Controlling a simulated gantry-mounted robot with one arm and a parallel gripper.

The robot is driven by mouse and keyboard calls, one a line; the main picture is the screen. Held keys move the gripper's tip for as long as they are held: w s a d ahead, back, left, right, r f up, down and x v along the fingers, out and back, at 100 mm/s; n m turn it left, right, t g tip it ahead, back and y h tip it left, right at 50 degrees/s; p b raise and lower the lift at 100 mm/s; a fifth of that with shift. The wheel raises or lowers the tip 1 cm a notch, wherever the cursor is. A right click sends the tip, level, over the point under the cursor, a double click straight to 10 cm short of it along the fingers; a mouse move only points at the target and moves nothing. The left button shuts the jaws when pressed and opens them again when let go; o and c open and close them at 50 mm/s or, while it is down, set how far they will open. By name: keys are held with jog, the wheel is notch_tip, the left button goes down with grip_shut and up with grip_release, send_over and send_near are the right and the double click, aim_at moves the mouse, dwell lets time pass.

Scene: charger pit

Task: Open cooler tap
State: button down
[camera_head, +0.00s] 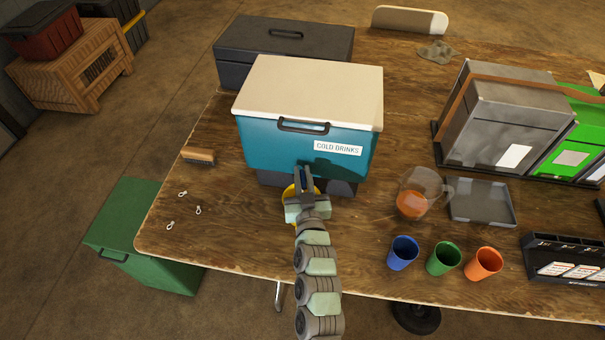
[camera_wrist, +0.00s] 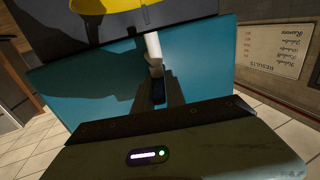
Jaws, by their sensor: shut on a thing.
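The teal cooler (camera_head: 255,140) with a cream lid and a "COLD DRINKS" label stands on a dark base on the wooden table. My gripper (camera_head: 304,172) is at the lower front of the cooler and hides the tap in the head view. In the wrist view the pale tap (camera_wrist: 153,48) sticks out from the teal front, with a dark blue part at its end. My gripper (camera_wrist: 160,92) is shut on that dark blue part, which looks like the tap's handle. A yellow item (camera_head: 290,191) is mostly hidden below my gripper; it also shows in the wrist view (camera_wrist: 100,6).
A jug (camera_head: 412,204) with orange liquid, a grey tray (camera_head: 480,202), and blue (camera_head: 403,253), green (camera_head: 443,258) and orange (camera_head: 482,264) cups stand to the right. A brush (camera_head: 199,156) lies left. A black case (camera_head: 285,45) stands behind the cooler. The table's front left is mostly clear.

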jog(key=shift+r+p, duration=0.35)
jog(key=shift+p, duration=0.3)
jog(key=m+h+p, duration=0.1)
jog(key=p, duration=0.1)
jog(key=shift+p, duration=0.35)
jog(key=shift+f+h+p, duration=0.1)
jog(key=shift+h+p, duration=0.3)
jog(key=shift+p, duration=0.05)
jog(key=shift+f+p, duration=0.2)
jog(key=shift+p, duration=0.1)
jog(key=c, duration=1.4)
grip_release()
jog(key=shift+c, duration=0.2)
jog(key=s, duration=1.1)
